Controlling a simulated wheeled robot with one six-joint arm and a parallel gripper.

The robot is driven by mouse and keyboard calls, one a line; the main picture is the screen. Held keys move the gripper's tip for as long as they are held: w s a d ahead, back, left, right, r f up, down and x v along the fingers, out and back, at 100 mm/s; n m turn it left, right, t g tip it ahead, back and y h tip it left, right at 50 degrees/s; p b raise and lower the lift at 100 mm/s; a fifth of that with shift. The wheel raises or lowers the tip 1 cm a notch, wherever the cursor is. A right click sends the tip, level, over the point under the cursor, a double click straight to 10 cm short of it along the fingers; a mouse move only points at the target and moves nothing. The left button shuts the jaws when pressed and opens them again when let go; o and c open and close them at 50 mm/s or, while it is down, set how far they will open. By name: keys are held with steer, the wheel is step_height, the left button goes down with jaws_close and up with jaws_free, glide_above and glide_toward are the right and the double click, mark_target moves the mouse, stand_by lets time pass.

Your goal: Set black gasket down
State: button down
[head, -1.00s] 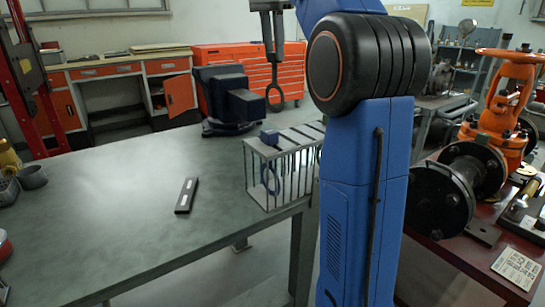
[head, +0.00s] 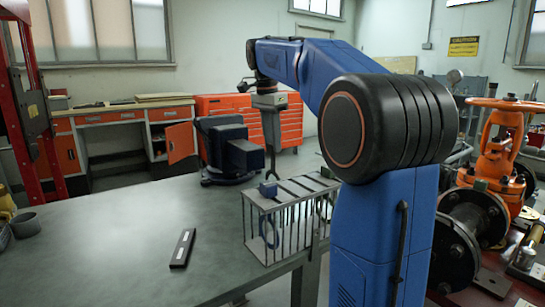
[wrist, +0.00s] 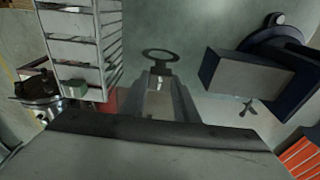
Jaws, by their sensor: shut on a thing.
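My gripper (head: 272,150) hangs pointing down above the bench, left of my arm's large joint. It is shut on the tab of the black gasket (wrist: 160,53), a thin flat ring shown beyond the fingertips in the wrist view. The grey rack (head: 285,225) stands at the bench's right edge, with a blue ring (head: 270,230) inside. The rack also shows at upper left in the wrist view (wrist: 82,50). I cannot tell whether the gasket touches anything.
A dark blue vise (head: 235,150) stands on the bench left of my gripper; it shows at right in the wrist view (wrist: 250,75). A black bar (head: 183,248) lies on the bench (head: 110,250), with clear surface around it. An orange valve (head: 500,150) stands at right.

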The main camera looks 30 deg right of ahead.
mark_target(273, 153)
steer(key=shift+f, duration=2.15)
steer(key=c, duration=1.4)
jaws_free()
steer(key=r, duration=0.4)
steer(key=a+r, duration=0.1)
steer(key=r, duration=0.7)
steer(key=shift+a+r, duration=0.15)
steer(key=shift+a, duration=0.1)
